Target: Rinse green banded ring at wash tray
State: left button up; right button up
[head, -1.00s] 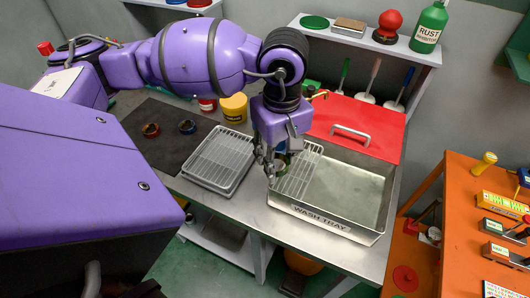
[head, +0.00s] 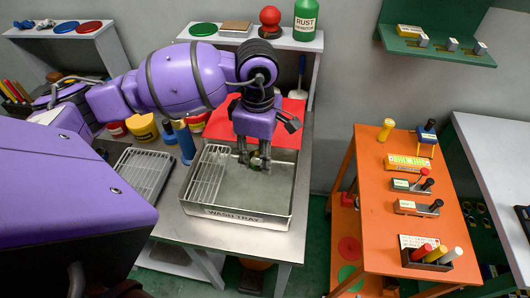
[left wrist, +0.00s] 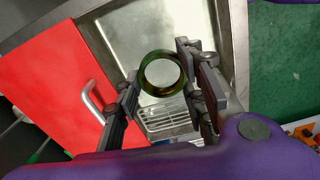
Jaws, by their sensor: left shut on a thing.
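The green banded ring (left wrist: 161,93) is dark green with a brownish edge. In the left wrist view it sits between the fingers of my left gripper (left wrist: 162,92), which is shut on it. In the head view my left gripper (head: 254,164) points down over the middle of the wash tray (head: 238,216), and the ring is mostly hidden by the fingers. The tray is a shallow metal basin with a wire rack (head: 208,172) at its left end. I cannot tell whether the ring touches the tray's floor. My right gripper is not in view.
A red panel (head: 285,108) with a handle (left wrist: 92,102) lies behind the tray. Another wire rack (head: 143,174) stands to its left. An orange table (head: 368,215) with tools is at the right, across a gap.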

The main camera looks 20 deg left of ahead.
pick_arm(q)
notch_tip(320, 180, down, 10)
jog(key=b, duration=0.3)
jog(key=shift+s, duration=0.15)
jog(key=shift+f+b, duration=0.4)
jog(key=shift+f, duration=0.7)
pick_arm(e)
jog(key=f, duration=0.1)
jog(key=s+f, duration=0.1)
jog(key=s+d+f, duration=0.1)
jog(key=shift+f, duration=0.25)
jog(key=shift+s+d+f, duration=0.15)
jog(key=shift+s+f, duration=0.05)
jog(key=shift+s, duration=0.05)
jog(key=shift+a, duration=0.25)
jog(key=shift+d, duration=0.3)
